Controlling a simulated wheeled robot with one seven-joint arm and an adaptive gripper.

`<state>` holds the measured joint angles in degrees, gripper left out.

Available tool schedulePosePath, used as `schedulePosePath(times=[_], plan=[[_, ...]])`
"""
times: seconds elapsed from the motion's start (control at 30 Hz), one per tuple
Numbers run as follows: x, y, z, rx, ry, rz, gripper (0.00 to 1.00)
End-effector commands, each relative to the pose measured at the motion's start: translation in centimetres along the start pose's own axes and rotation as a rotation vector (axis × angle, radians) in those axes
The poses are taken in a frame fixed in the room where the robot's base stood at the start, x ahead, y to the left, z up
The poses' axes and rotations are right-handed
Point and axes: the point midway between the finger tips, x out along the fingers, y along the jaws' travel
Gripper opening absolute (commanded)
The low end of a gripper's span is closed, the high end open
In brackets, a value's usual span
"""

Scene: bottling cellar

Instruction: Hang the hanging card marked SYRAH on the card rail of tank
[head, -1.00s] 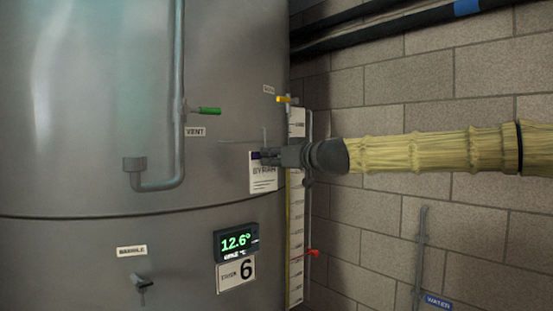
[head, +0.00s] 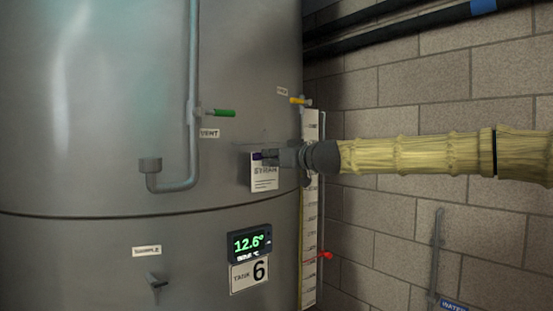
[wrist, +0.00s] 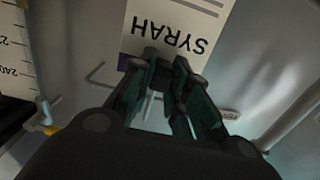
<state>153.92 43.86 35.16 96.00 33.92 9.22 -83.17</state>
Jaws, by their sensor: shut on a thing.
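The white card marked SYRAH (head: 265,182), with a purple patch at its upper left, hangs upright from my gripper (head: 264,156) in front of the tank (head: 100,120) in the head view. My gripper is shut on the card's top edge. The wrist view shows the SYRAH card (wrist: 190,18) upside down, beyond my fingertips (wrist: 165,62). A thin bent grey wire (wrist: 97,82), possibly the card rail, shows beside the fingers against the tank wall. I cannot tell whether the card touches it. The plate below the display reads TANK 6 (head: 249,274).
A temperature display (head: 249,243) reads 12.6°. A grey pipe with a green-handled VENT valve (head: 222,113) stands left of the card. A yellow-handled valve (head: 299,101), level scale (head: 311,215) and red handle (head: 325,255) are at the tank's right edge. A sample tap (head: 156,284) is low left.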

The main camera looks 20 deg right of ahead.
Motion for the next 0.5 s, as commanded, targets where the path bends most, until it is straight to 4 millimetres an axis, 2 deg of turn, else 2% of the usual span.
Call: schedulePosePath(times=[0.5], plan=[[0.3, 0.0, 2.7, 0.000, 0.001, 0.000, 0.00]])
